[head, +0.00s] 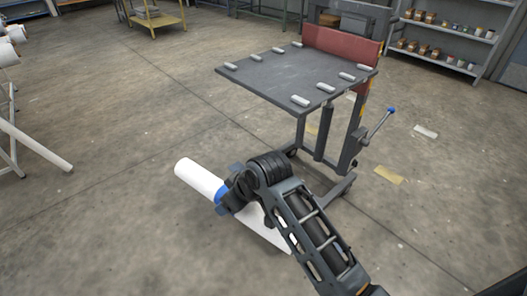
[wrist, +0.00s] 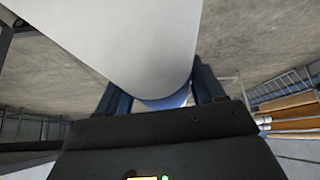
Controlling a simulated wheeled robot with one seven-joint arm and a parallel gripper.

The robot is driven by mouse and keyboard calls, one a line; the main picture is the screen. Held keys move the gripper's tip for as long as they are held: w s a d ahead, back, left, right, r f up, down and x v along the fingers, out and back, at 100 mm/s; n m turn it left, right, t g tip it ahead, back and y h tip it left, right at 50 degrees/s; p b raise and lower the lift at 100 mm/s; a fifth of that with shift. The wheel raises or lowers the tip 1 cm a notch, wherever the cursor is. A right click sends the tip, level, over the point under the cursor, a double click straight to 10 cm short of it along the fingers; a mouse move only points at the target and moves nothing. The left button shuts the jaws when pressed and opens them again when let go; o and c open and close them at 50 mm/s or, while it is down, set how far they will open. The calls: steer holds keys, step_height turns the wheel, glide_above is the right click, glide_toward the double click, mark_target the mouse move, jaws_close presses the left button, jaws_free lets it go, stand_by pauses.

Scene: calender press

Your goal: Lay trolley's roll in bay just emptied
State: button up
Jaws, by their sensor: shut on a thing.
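My gripper (head: 226,190) is shut on a long white roll (head: 197,178). It grips the roll at a blue band (head: 221,196) around its middle; my wrist and arm hide part of the roll. The roll lies slantwise in the head view, in front of the trolley and apart from its top. In the wrist view the roll (wrist: 140,40) fills the upper middle, with the blue band (wrist: 166,101) between the two fingers. The trolley (head: 285,83) has a flat grey top with several small light blocks along its edges and no roll on it. I cannot make out the emptied bay.
White rolls (head: 9,52) and a slanted white bar (head: 36,147) of a stand show at the left edge. The trolley's blue-knobbed lever (head: 378,122) sticks out right. Shelves (head: 440,45) stand at the back right. The floor (head: 110,120) between stand and trolley is clear.

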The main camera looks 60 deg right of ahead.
steer(key=w+a+f, duration=0.1)
steer(key=a+f, duration=0.5)
steer(key=a, duration=0.5)
steer(key=shift+w+a+f+n, duration=0.2)
steer(key=shift+f+n, duration=0.1)
steer(key=shift+w, duration=0.1)
